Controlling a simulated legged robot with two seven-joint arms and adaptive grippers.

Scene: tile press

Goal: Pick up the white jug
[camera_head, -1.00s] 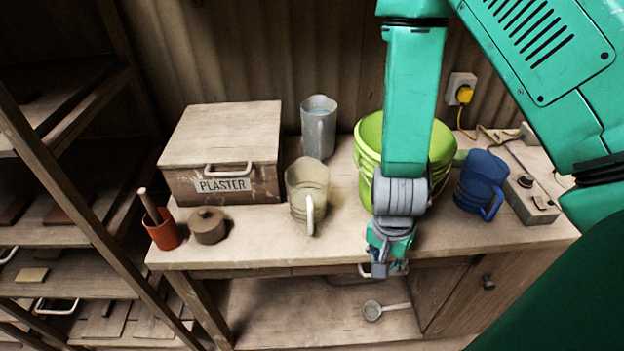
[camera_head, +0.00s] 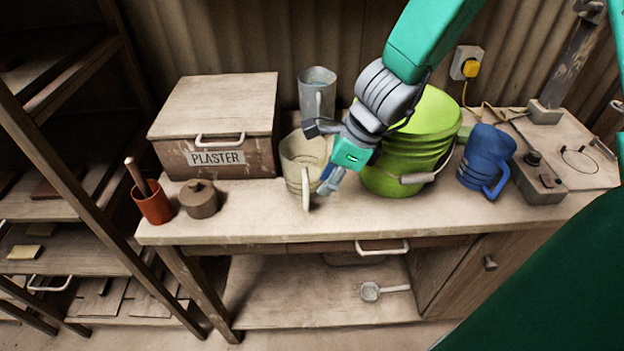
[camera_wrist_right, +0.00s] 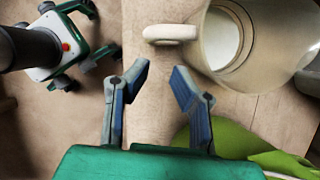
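The white jug (camera_head: 299,150) is a cream, slightly see-through jug standing upright on the workbench. Its handle faces the front edge. My right gripper (camera_head: 321,158) is open beside it, its fingers spread near the jug's right side and handle. In the right wrist view my right gripper (camera_wrist_right: 158,82) has its two fingers wide apart with nothing between them. The jug (camera_wrist_right: 290,40) lies beyond them at upper right, its handle (camera_wrist_right: 168,34) pointing left, apart from the fingers. My left gripper (camera_wrist_right: 100,35) shows at upper left with its fingers apart and empty. It is outside the head view.
A green bucket (camera_head: 404,150) stands right of the jug, close under my right arm. A grey metal jug (camera_head: 317,85) stands behind it. A plaster box (camera_head: 215,110), brown lidded pot (camera_head: 199,200) and orange cup (camera_head: 154,204) are left. A blue jug (camera_head: 486,157) is right.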

